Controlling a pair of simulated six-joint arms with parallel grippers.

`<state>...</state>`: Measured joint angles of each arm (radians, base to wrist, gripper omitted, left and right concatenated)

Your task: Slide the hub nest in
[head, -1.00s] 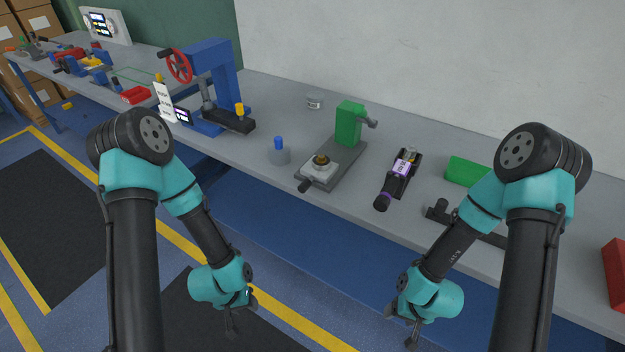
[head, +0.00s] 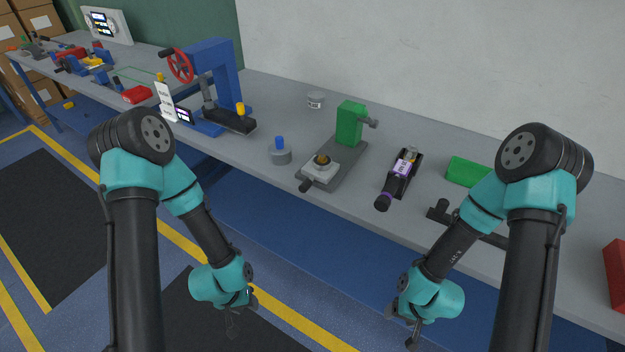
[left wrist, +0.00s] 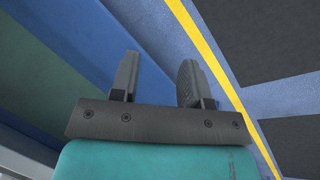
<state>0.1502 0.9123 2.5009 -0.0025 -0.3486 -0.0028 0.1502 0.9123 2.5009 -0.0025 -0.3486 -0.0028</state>
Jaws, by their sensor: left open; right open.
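The hub nest (head: 323,172) is a pale block with a brass-coloured hub (head: 321,159) on top and a black handle (head: 306,186) at its front. It sits at the front end of a dark grey base plate (head: 345,160) on the bench. A green post (head: 349,124) with a grey side lever stands at the back of that plate. My left gripper (head: 233,325) hangs below and in front of the bench, open and empty. In the left wrist view its fingers (left wrist: 158,82) are apart over the floor. My right gripper (head: 412,338) also hangs low before the bench, open and apart from everything.
A blue press (head: 215,75) with a red wheel stands left of the nest. A grey cylinder with a blue knob (head: 280,152) is nearer. A black-and-purple tool (head: 399,178) lies to the right, then a green block (head: 467,171). A small pale cylinder (head: 316,101) stands behind.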

